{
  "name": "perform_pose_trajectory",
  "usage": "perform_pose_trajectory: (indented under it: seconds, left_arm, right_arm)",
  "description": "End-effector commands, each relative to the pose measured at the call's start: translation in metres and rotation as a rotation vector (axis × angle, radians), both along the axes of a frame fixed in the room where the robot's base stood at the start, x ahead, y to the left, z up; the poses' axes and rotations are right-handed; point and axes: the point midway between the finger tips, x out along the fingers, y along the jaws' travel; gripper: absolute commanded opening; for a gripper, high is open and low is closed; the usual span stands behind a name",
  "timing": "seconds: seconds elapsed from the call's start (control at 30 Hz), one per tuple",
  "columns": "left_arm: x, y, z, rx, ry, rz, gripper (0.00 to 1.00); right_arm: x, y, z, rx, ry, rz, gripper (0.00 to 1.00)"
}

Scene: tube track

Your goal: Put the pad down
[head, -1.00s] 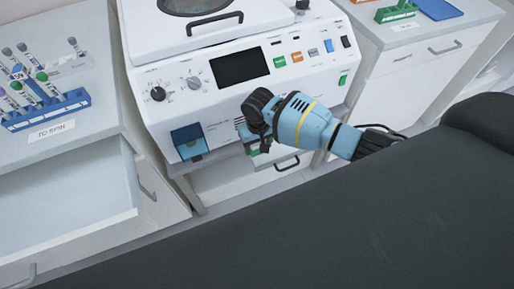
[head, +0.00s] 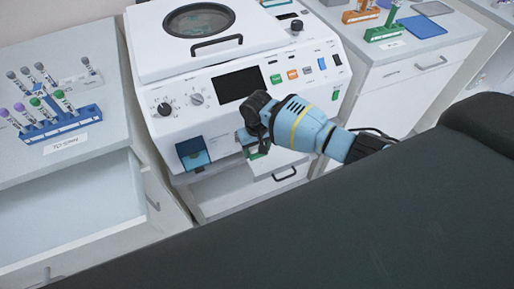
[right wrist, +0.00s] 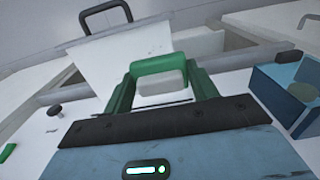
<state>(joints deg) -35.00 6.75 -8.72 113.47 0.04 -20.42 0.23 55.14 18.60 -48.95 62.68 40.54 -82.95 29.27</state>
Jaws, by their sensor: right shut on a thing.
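My right gripper (head: 256,142) is in front of the lower front panel of the white machine (head: 290,52). In the right wrist view, its green finger parts (right wrist: 122,95) are shut on a small pale grey block (right wrist: 160,83), which I take to be the pad. The wrist partly hides this grip in the head view, and I cannot tell whether the block touches anything below. My left gripper is not in view.
A teal open compartment (head: 192,153) is left of my right gripper. A tube rack (head: 62,128) stands on the left counter above an open drawer (head: 60,215). A blue mat (head: 421,27) and green rack (head: 384,33) are on the right counter.

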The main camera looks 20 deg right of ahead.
Motion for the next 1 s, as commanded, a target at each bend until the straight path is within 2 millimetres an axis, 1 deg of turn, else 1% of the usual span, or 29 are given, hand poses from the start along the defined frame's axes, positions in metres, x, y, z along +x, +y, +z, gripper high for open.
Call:
perform_pose_trajectory:
  seconds: [0.27, 0.37, 0.47, 0.53, 0.6, 0.67, 0.8, 0.87, 0.9, 1.0]
  left_arm:
    - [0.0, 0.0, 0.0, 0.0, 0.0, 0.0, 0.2]
    - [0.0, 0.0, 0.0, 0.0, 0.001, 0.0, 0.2]
    - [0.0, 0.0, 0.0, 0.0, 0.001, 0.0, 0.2]
    - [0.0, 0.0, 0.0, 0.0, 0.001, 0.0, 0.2]
    - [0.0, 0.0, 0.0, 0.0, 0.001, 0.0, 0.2]
    - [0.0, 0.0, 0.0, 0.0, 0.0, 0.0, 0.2]
    - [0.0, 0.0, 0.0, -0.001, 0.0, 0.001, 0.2]
    - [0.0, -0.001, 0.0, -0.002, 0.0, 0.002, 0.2]
    - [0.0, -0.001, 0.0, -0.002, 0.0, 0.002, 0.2]
    - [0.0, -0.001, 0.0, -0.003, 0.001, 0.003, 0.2]
  right_arm:
    - [0.001, 0.0, 0.002, 0.0, -0.002, -0.001, 0.33]
    - [0.004, 0.001, 0.016, -0.001, -0.008, -0.008, 0.33]
    - [0.005, 0.003, 0.043, -0.001, -0.01, -0.023, 0.33]
    - [0.002, 0.004, 0.068, -0.002, -0.011, -0.034, 0.33]
    - [-0.004, 0.006, 0.093, -0.001, -0.011, -0.042, 0.33]
    - [-0.012, 0.007, 0.114, -0.003, -0.01, -0.045, 0.33]
    - [-0.038, 0.007, 0.155, -0.003, -0.007, -0.045, 0.33]
    - [-0.052, 0.007, 0.171, -0.004, -0.007, -0.042, 0.33]
    - [-0.061, 0.005, 0.181, -0.005, -0.006, -0.04, 0.33]
    - [-0.086, 0.002, 0.202, -0.004, -0.004, -0.03, 0.33]
